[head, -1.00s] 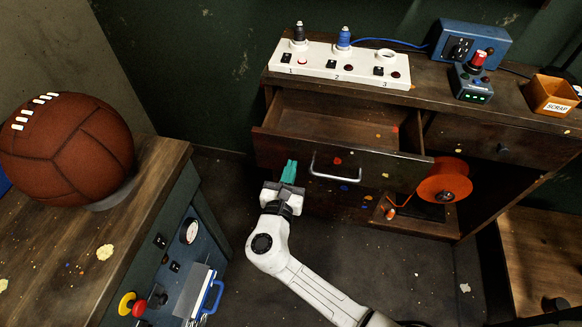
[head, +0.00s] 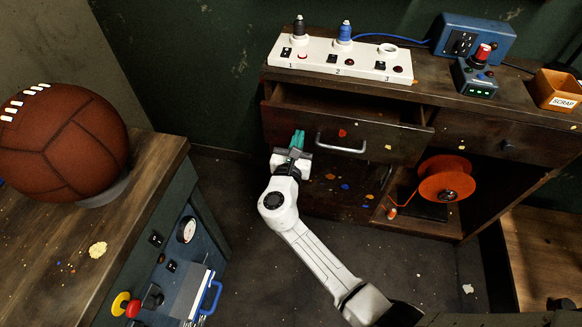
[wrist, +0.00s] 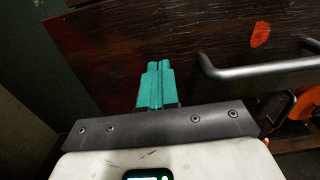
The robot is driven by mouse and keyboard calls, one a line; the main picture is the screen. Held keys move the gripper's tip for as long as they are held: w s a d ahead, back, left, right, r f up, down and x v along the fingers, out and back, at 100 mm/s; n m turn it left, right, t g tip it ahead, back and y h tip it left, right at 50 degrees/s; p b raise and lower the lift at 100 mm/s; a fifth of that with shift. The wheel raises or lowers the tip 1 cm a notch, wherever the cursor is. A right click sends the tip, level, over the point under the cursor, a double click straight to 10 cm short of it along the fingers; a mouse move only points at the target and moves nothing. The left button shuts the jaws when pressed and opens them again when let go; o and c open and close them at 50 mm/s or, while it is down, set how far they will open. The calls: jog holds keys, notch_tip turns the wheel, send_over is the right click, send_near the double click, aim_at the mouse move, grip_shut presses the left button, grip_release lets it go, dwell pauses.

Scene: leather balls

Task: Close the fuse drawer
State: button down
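The fuse drawer (head: 385,138) is the left drawer of the dark wooden bench, and it stands partly open with a narrow gap above its front. Its metal bar handle (head: 341,148) is in the middle of the front. My gripper (head: 298,137) is at the left part of the drawer front, left of the handle. In the wrist view, the teal fingers (wrist: 157,68) are together with nothing between them, pointing at the dark drawer front (wrist: 130,40). The handle (wrist: 255,71) is to their right. I cannot tell for certain whether the fingertips touch the wood.
A white strip with fuses (head: 340,62) sits on the bench top above the drawer. An orange spool (head: 446,180) stands on the shelf below right. A leather ball (head: 62,145) rests on the workbench at left. Open floor lies between the benches.

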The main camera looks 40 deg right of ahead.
jog(key=b+x, duration=0.3)
jog(key=x, duration=0.7)
jog(key=shift+d+b, duration=0.1)
jog(key=shift+b, duration=0.25)
jog(key=shift+w+r, duration=0.15)
jog(key=shift+w, duration=0.05)
jog(key=shift+d, duration=0.1)
jog(key=shift+s+a, duration=0.25)
jog(key=shift+s, duration=0.1)
jog(key=p+v, duration=0.2)
jog(key=v, duration=1.1)
jog(key=shift+s+a+f, duration=0.2)
jog(key=shift+a, duration=0.1)
